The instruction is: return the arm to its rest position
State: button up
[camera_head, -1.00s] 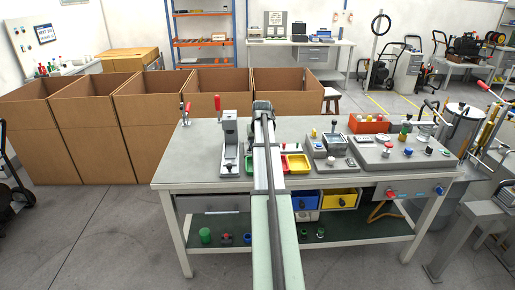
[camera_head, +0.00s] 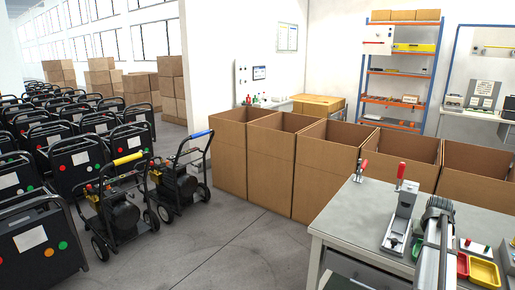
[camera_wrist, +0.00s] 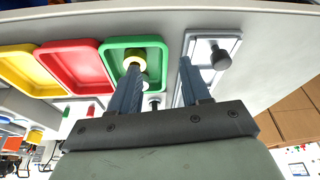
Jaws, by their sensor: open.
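My gripper (camera_wrist: 163,66) shows in the wrist view with its two grey fingers apart and nothing between them. It is over the workbench (camera_wrist: 265,50), close to a green tray (camera_wrist: 115,45) and a grey fixture plate (camera_wrist: 224,40) with a dark round knob. The left finger overlaps the green tray, which has a yellow ring-shaped part (camera_wrist: 135,54) in it. In the head view my arm reaches over the bench (camera_head: 345,215) at the lower right; its fingers are hidden there.
A red tray (camera_wrist: 75,66) and a yellow tray (camera_wrist: 25,68) lie beside the green one. Tall open cardboard boxes (camera_head: 272,165) stand behind the bench. Wheeled pressure washers (camera_head: 125,205) stand at the left, with open floor (camera_head: 220,250) between.

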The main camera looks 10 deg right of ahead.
jog(key=s+a+f+n+g+y, duration=0.1)
jog(key=s+a+f, duration=0.2)
jog(key=a+f, duration=0.75)
jog(key=s+a+f+n+g+y, duration=0.1)
jog(key=s+a+f+g, duration=0.15)
jog(key=a+f, duration=0.85)
jog(key=s+a+f+n+g+y, duration=0.1)
jog(key=s+a+f, duration=0.2)
jog(key=a+f, duration=0.8)
jog(key=s+a+f+n+g, duration=0.2)
jog(key=s+a+f, duration=0.6)
jog(key=s+a, duration=0.45)
jog(key=s+a+f+n+g, duration=0.1)
jog(key=s+a+f, duration=0.1)
jog(key=s, duration=0.6)
jog(key=s+a+f+g+h, duration=0.1)
jog(key=s+a+f+g, duration=0.1)
jog(key=s+a, duration=0.3)
jog(key=s+f, duration=0.1)
jog(key=s, duration=0.2)
jog(key=shift+s+a+n, duration=0.2)
jog(key=shift+n, duration=0.2)
